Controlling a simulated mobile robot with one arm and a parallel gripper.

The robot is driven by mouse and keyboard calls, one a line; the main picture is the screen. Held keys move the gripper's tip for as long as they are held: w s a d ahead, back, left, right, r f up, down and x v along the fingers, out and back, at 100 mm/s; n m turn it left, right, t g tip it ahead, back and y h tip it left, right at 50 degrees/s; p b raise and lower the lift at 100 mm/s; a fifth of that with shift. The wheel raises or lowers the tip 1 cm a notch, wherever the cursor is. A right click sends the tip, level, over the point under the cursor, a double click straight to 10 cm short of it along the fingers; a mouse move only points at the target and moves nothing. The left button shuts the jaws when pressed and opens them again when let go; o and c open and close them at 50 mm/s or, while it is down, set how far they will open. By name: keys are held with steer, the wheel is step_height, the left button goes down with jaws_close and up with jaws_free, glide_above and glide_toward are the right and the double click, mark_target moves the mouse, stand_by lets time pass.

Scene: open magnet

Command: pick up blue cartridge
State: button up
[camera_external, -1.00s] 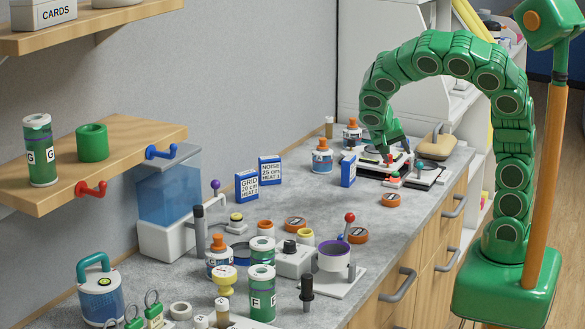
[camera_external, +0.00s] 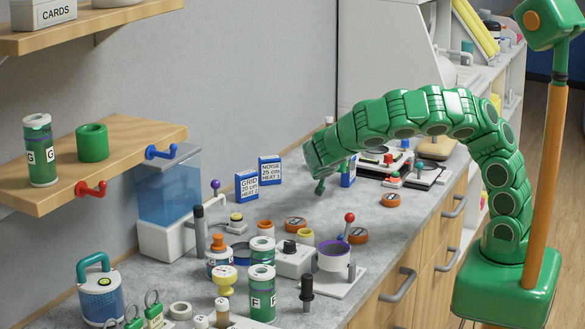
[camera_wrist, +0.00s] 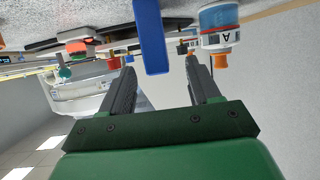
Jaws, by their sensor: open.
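Three blue cartridges with white labels stand upright on the grey counter. The GRID cartridge (camera_external: 247,186) and the NOISE cartridge (camera_external: 270,171) are left of my gripper. A third blue cartridge (camera_external: 348,174) stands farther right, partly covered by my arm. My gripper (camera_external: 320,187) is low over the counter, between the NOISE cartridge and the third one. In the wrist view, which is upside down, my gripper (camera_wrist: 160,74) is open and empty. A narrow blue cartridge (camera_wrist: 150,35) shows edge-on beyond and between its fingertips, seemingly the third one.
A white bottle (camera_wrist: 218,28) with an orange cap and an A label is close beside the cartridge in the wrist view. Trays with coloured knobs (camera_external: 430,172) lie behind. Orange rings (camera_external: 390,200) and jars crowd the front counter.

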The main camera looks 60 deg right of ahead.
steer(key=shift+x, duration=3.95)
steer(key=shift+s, duration=0.2)
steer(key=c, duration=1.1)
